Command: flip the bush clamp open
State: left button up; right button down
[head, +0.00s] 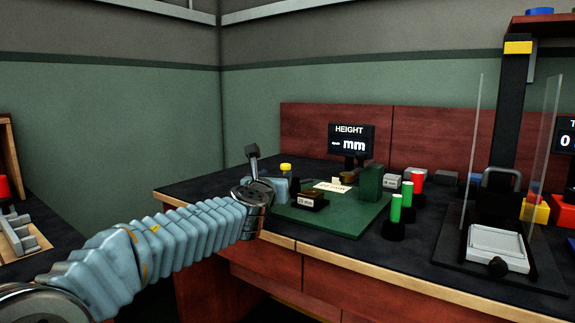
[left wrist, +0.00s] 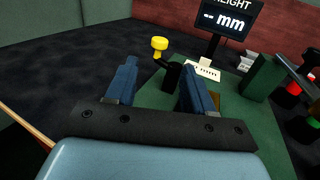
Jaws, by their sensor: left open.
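The bush clamp appears to be the part with a yellow knob (head: 286,167) on the green fixture plate (head: 345,222). In the left wrist view the yellow knob (left wrist: 159,43) tops a short stem, with a black clamp part (left wrist: 172,74) beside it. My left gripper (left wrist: 159,66) is open and empty, its two dark blue fingers spread, with the knob just beyond the fingertips and between them in the picture. I cannot tell whether they touch. In the head view my left gripper (head: 287,188) is beside the clamp and hides its lower part.
A height display (head: 350,139) stands behind the plate, with a white card (head: 332,187) before it. A green upright block (head: 371,182) rises at the plate's right. Green cylinders (head: 396,207) and a red one (head: 417,181) stand further right. A press with clear guards (head: 500,160) stands at the right.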

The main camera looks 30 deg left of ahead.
aim_at(285, 167)
pick_arm(q)
jog(key=p+x, duration=0.3)
jog(key=x, duration=0.8)
jog(key=shift+w+a, duration=0.1)
jog(key=shift+w, duration=0.25)
jog(key=shift+w+a+f, duration=0.1)
jog(key=shift+w+a, duration=0.05)
jog(key=shift+w, duration=0.2)
jog(key=shift+c, duration=0.3)
